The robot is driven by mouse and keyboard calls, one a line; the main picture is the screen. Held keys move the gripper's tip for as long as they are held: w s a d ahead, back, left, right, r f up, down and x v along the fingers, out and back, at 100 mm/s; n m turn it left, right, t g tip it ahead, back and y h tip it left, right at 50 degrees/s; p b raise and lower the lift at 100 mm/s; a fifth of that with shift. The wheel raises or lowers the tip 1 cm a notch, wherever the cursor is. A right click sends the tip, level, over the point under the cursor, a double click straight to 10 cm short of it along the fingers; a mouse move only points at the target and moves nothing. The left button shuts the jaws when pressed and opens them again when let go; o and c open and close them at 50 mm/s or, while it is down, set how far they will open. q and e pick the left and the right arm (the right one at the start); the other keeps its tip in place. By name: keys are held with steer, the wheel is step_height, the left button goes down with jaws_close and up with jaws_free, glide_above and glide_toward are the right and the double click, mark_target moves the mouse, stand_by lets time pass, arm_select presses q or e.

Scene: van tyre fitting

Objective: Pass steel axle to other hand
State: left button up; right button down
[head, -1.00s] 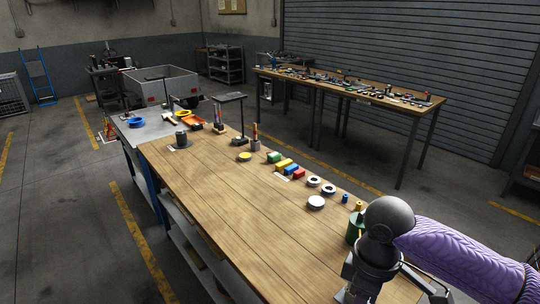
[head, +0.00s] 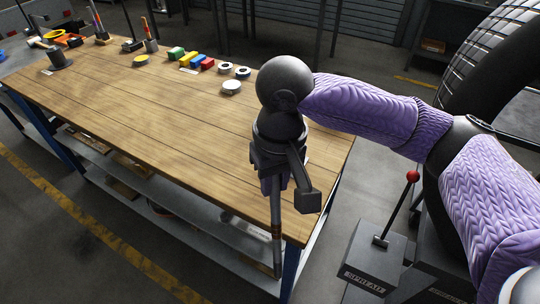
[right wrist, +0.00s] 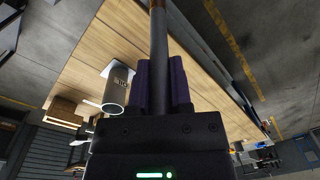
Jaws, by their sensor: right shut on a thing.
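The steel axle (head: 276,225) is a thin rod that hangs nearly upright below my right gripper (head: 276,182), beside the near edge of the workbench. In the right wrist view the axle (right wrist: 158,45) runs up from between the dark fingers (right wrist: 160,85) to the top edge. My left gripper is in neither view.
The wooden workbench (head: 150,120) is mostly bare in the middle. A box with a red-knobbed lever (head: 412,176) and a large tyre (head: 485,70) stand at the right.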

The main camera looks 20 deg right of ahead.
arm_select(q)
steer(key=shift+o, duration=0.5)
arm_select(e)
steer(key=w+a+r+n, duration=0.1)
steer(key=a+r+n, duration=0.2)
steer(key=a+n, duration=0.4)
steer(key=a, duration=0.8)
steer(key=shift+a+r+n+g, duration=0.15)
steer(key=shift+a+n+g, duration=0.15)
steer(key=shift+a+n, duration=0.1)
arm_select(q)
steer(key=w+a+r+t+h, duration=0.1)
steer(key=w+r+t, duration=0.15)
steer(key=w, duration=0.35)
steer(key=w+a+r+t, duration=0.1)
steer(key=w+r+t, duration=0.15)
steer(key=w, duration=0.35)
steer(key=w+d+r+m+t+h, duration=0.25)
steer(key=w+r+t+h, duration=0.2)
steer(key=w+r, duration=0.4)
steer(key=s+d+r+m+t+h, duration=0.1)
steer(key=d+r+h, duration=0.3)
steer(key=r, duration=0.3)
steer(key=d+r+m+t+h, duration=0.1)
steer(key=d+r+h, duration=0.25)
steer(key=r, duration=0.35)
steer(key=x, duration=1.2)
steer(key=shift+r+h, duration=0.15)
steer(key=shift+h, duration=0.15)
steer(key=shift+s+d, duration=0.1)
